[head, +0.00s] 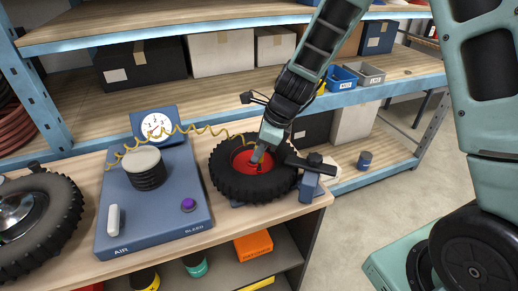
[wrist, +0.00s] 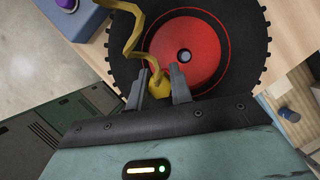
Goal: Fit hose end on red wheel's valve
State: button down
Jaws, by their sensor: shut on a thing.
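The red wheel (head: 240,164), a black knobbly tyre around a red hub, lies flat on the bench; its hub also fills the top of the wrist view (wrist: 208,45). My gripper (head: 259,155) is over the hub, pointing down. In the wrist view my gripper's fingers (wrist: 158,90) are shut on the yellow hose end (wrist: 157,84), at the hub's edge nearest the gripper. The yellow coiled hose (head: 190,129) runs from the air unit (head: 155,240) to my gripper. The valve is hidden, so I cannot tell whether the hose end touches it.
The air unit carries a gauge (head: 156,125), a purple button (head: 188,204) and a dark cylinder (head: 147,172). A blue clamp block (head: 310,186) stands right of the tyre. Another wheel (head: 32,220) lies at the left. Shelves with boxes (head: 222,52) rise behind the bench.

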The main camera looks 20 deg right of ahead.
aim_at(259, 170)
jog(key=shift+f+b, duration=0.8)
jog(key=shift+f, duration=0.5)
dwell(1.1)
jog(key=c, duration=1.2)
grip_release()
jog(key=shift+o, duration=0.2)
jog(key=shift+s+f, duration=0.1)
jog(key=shift+s+a+f, duration=0.1)
jog(key=shift+s+a, duration=0.05)
jog(key=shift+c, duration=0.2)
jog(key=shift+o, duration=0.3)
jog(key=shift+r, duration=0.25)
jog(key=o, duration=0.4)
jog(key=shift+r+p, duration=0.3)
jog(key=shift+p, duration=0.15)
jog(key=shift+w+r+p, duration=0.25)
jog(key=shift+r+p, duration=0.85)
jog(key=shift+r, duration=0.2)
